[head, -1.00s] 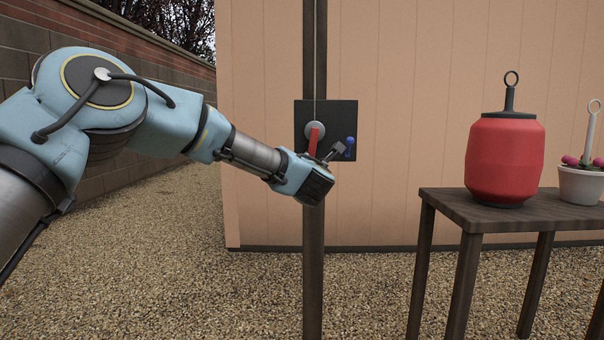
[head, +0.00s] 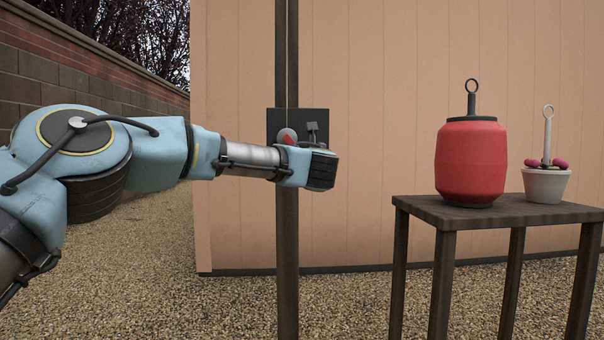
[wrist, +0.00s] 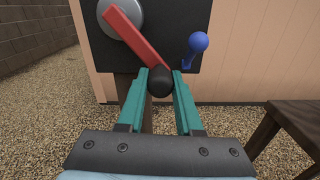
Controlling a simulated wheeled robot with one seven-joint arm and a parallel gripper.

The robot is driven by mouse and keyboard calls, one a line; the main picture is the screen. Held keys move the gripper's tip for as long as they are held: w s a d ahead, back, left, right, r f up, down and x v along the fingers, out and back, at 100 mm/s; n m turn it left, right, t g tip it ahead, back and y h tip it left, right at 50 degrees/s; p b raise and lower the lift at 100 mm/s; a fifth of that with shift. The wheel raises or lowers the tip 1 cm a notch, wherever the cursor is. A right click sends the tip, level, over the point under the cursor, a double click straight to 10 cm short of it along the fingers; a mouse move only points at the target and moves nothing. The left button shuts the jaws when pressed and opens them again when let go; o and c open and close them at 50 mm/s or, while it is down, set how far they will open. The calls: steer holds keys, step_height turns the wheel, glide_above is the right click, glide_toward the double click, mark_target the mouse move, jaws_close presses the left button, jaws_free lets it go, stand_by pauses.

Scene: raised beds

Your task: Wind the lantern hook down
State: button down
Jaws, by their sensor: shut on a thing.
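The winch has a dark panel (head: 298,115) on a brown post (head: 287,240), with a grey round hub (wrist: 122,17) and a red crank arm (wrist: 138,40). In the wrist view the arm slants down and right to a black knob (wrist: 160,82). My gripper (wrist: 162,84) is shut on this knob, with a green finger on each side. In the head view my wrist hides the fingers, the knob and most of the crank. A blue ball-topped lever (wrist: 198,42) stands right of the crank, apart from my fingers. The lantern hook is not in view.
A red lantern (head: 471,165) with a ring on top stands on a dark table (head: 480,213) at the right. Beside it is a pale pot (head: 546,185) with pink items and a ringed stake. A wooden wall (head: 380,120) is behind. Gravel (head: 150,270) is open at the left.

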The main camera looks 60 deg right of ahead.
steer(key=shift+s+d+r+n, duration=0.2)
steer(key=shift+s+r+n, duration=0.05)
steer(key=shift+s+n, duration=0.25)
steer(key=shift+r, duration=0.1)
steer(key=c, duration=0.6)
jaws_free()
steer(key=shift+w, duration=0.15)
steer(key=shift+a, duration=0.1)
steer(key=p+v, duration=0.2)
steer(key=v, duration=0.8)
steer(key=shift+a, duration=0.25)
